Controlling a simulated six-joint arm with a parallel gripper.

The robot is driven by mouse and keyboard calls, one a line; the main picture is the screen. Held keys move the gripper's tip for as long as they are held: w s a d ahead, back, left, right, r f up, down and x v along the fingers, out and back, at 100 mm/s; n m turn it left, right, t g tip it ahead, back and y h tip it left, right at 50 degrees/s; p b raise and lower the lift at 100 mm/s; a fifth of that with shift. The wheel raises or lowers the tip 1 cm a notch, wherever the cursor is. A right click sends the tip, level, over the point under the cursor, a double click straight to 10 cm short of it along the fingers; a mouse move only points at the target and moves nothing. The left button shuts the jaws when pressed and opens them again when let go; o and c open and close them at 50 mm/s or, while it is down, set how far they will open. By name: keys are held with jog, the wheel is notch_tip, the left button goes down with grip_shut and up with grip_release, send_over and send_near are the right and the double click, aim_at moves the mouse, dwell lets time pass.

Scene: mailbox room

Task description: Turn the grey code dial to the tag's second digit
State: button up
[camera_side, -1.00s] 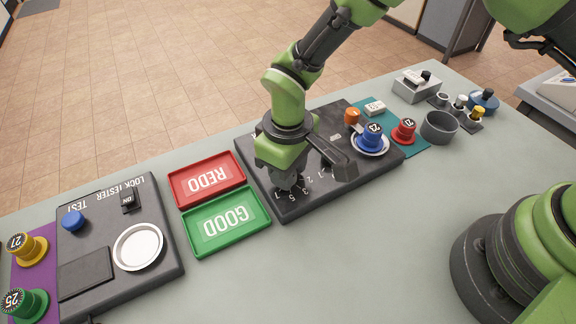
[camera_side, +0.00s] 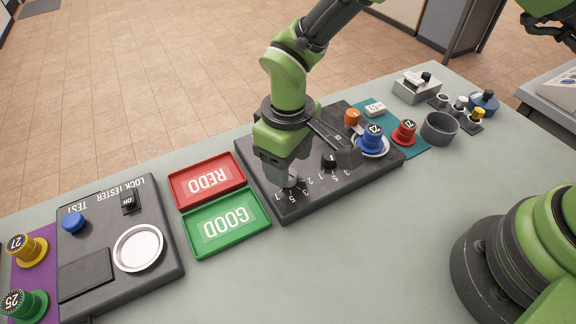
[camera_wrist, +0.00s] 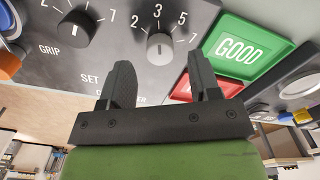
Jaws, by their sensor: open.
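The grey code dial (camera_wrist: 160,48) stands on the dark panel (camera_wrist: 112,62), with digits around it, among them 2, 3, 5 and 7. In the wrist view it lies just beyond and between the fingertips of my gripper (camera_wrist: 162,76), which is open and empty. I cannot surely read which digit its pointer marks. In the side view my gripper (camera_side: 284,176) is over the dial (camera_side: 291,181), mostly covering it.
A black GRIP dial (camera_wrist: 75,28) is beside the grey one. A blue knob (camera_side: 370,138) sits in a white dish, with a red knob (camera_side: 404,131) nearby. Red REDO (camera_side: 207,180) and green GOOD (camera_side: 226,222) trays adjoin the panel. A lock tester (camera_side: 118,240) stands left.

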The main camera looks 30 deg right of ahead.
notch_tip(320, 180, up, 7)
jog(key=shift+r, duration=0.2)
dwell(0.4)
jog(key=s+d+r+m+t+y, duration=0.1)
jog(key=s+d+r+m, duration=0.1)
jog(key=d+r, duration=0.4)
jog(key=s+d+r+m+t+y, duration=0.15)
jog(key=d+r, duration=0.25)
jog(key=r, duration=0.4)
jog(key=s+d+r+m+t, duration=0.2)
jog(key=s+d+m, duration=0.1)
jog(key=s, duration=0.3)
jog(key=s+d+r+m+t, duration=0.2)
jog(key=s+d+m, duration=0.1)
jog(key=s, duration=0.4)
jog(key=shift+d+t, duration=0.35)
jog(key=shift+d, duration=0.55)
